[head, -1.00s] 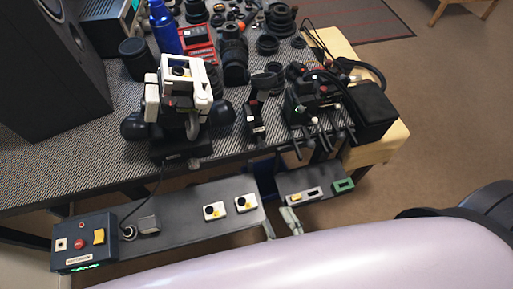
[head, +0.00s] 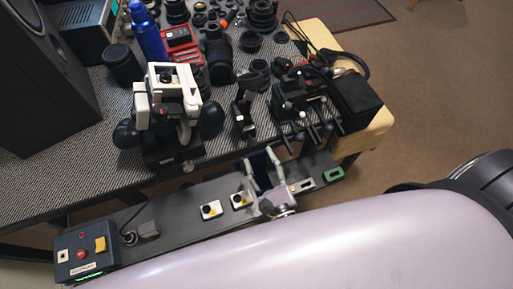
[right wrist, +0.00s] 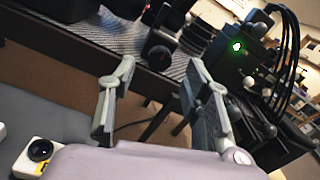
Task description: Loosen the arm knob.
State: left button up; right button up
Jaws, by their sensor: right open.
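My right gripper (head: 258,158) is open and empty at the front edge of the table, just beyond the grey shelf. Its two pale fingers stand apart in the right wrist view (right wrist: 160,66). Beyond them is a small black upright device (head: 244,115), also in the right wrist view (right wrist: 161,46). To its right stands a black unit (head: 292,95) with pale round-ended knobs, and it shows a lit green light in the right wrist view (right wrist: 237,47). I cannot tell which knob is the arm knob. The gripper touches none of these. My left gripper is out of view.
A white-and-black instrument (head: 167,95) stands left on the patterned table (head: 60,185). Lenses and a blue bottle (head: 148,38) crowd the back. The grey shelf (head: 175,222) carries a control box (head: 84,250) and small switch blocks. Black rods jut past the table front.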

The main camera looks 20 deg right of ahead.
aim_at(255, 148)
jog(key=shift+w+a, duration=0.1)
jog(key=shift+w, duration=1.6)
jog(key=shift+c, duration=0.5)
grip_shut()
